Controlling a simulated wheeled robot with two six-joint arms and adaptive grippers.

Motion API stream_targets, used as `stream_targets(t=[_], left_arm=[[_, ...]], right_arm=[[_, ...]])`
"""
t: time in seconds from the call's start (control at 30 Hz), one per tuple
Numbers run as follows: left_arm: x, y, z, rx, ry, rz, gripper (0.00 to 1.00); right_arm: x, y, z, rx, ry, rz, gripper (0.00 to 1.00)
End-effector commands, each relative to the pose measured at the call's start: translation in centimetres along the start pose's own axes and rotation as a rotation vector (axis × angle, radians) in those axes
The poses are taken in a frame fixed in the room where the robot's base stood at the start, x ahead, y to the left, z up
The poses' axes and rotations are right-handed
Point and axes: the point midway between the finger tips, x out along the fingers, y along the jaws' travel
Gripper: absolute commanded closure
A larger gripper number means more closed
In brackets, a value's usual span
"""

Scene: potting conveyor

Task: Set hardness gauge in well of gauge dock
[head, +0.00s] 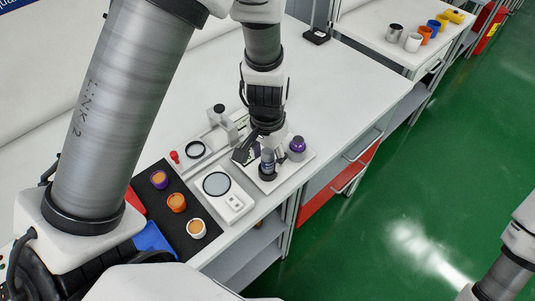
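My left gripper (258,146) points down over a white plate (299,166) near the table's front edge. A small dark upright cylinder with a grey-blue upper part and a black base, likely the hardness gauge (267,165), stands at its fingers. One dark finger shows to the left of it; the other is hard to make out, so I cannot tell whether the fingers grip it. The white plate may be the gauge dock; its well is hidden. A purple-topped grey piece (297,147) stands on the plate's right. My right gripper is out of view.
A white scale-like device (229,199) with a round grey pan stands left of the plate. A black mat (182,234) holds purple, orange and white cups. The table's far right is mostly clear.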

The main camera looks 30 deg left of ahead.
Motion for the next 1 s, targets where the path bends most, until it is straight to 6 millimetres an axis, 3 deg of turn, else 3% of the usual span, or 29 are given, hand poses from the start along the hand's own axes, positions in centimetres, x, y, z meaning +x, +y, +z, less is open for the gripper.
stream_targets(t=[0.27,0.6,0.7,1.0], left_arm=[[-1.4,0.0,-0.1,0.002,0.004,0.0,0.43],[-9.7,0.0,-0.1,0.001,0.007,-0.001,0.43],[-11.4,0.0,-0.1,0.001,0.005,-0.001,0.43],[-12.4,0.0,0.0,0.0,0.0,0.0,0.43]], right_arm=[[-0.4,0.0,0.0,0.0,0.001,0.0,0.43],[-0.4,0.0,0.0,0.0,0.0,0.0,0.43],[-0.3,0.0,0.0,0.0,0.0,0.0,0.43],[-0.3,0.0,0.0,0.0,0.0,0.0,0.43]])
